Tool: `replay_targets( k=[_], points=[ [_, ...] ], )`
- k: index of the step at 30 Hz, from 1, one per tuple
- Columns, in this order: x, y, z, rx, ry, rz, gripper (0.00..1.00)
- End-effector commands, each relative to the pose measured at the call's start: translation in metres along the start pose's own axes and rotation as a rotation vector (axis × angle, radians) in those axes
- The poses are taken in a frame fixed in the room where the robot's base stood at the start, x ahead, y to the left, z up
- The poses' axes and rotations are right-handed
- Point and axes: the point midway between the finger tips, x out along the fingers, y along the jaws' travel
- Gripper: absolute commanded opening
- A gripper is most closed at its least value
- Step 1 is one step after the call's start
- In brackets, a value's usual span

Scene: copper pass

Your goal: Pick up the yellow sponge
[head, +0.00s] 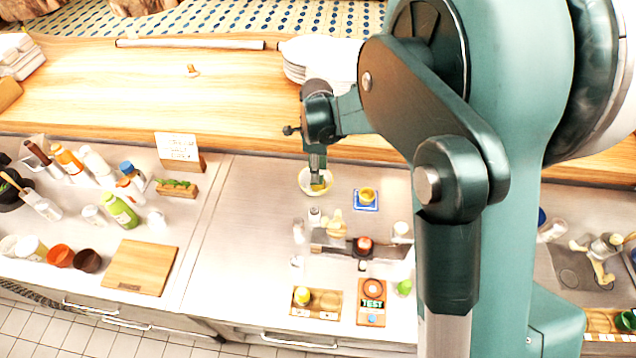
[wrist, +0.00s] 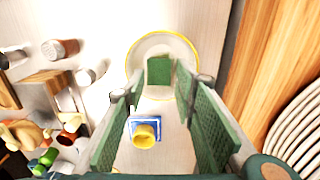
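In the head view a small yellow piece, which looks like the sponge (head: 319,187), shows in a pale round dish (head: 305,181) just below my gripper (head: 317,174). In the wrist view the dish has a yellow rim (wrist: 191,55) and a square green block (wrist: 160,70) lies in it. This block seems to be the sponge with a green top face; its yellow sides are hidden there. My gripper (wrist: 161,90) is open, its two green-padded fingers wide apart with nothing between them. The block lies beyond the fingertips, roughly centred between them.
A yellow cup (head: 367,194) on a blue square coaster (head: 366,206) stands right of the dish. A wooden ledge (head: 250,139) runs behind it, with stacked white plates (wrist: 298,128). Bottles and shakers crowd the left. Counter between cutting board (head: 140,267) and dish is clear.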

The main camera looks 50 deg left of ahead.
Motion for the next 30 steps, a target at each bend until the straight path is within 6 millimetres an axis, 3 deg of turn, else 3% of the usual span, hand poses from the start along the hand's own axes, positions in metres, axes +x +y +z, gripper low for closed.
replay_targets(
  k=[11,24,30],
  points=[
    [0.003,0.000,0.000,0.000,0.000,0.000,0.28],
    [0.043,0.001,0.000,0.000,0.000,0.000,0.28],
    [0.052,0.002,0.000,0.000,0.000,0.000,0.28]
  ],
)
